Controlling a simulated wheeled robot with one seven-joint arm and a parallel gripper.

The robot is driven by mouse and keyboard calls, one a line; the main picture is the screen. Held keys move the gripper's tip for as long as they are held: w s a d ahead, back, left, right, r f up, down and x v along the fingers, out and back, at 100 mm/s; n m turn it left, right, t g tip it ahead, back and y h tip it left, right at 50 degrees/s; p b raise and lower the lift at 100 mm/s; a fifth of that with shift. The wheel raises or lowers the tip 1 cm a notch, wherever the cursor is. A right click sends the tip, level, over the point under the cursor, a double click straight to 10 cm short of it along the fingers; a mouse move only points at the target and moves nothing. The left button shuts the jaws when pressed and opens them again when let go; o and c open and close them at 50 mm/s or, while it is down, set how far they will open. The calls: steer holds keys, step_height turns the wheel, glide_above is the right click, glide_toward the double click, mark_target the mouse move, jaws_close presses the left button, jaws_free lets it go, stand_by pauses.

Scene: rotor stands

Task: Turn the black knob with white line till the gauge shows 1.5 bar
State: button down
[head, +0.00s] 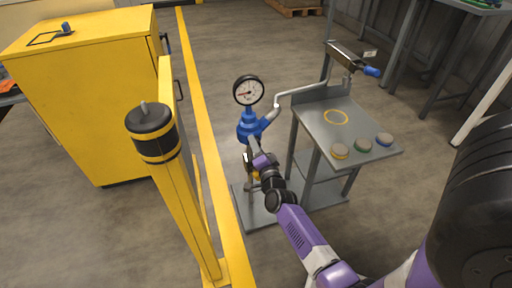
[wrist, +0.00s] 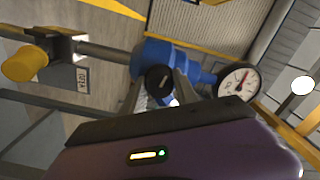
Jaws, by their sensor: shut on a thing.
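The round gauge (head: 248,91) has a white face, black rim and red needle; it sits on top of the blue valve body (head: 249,128). In the head view the needle points left; the numbers are too small to read. In the wrist view the gauge (wrist: 239,80) is tilted at the right, beside the blue body (wrist: 160,52). The black knob (wrist: 158,77) shows between the fingers of my gripper (wrist: 160,90), which is shut on it. Its white line cannot be made out clearly. In the head view my gripper (head: 253,148) covers the knob.
A grey stand (head: 335,128) right of the valve carries several round buttons and a yellow ring. A yellow post (head: 180,190) and yellow cabinet (head: 90,90) stand at left.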

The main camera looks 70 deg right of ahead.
steer(key=shift+m, duration=1)
steer(key=c, duration=0.9)
jaws_free()
steer(key=shift+c, duration=0.2)
steer(key=p+v, duration=0.2)
steer(key=v, duration=0.6)
steer(key=shift+d, duration=0.1)
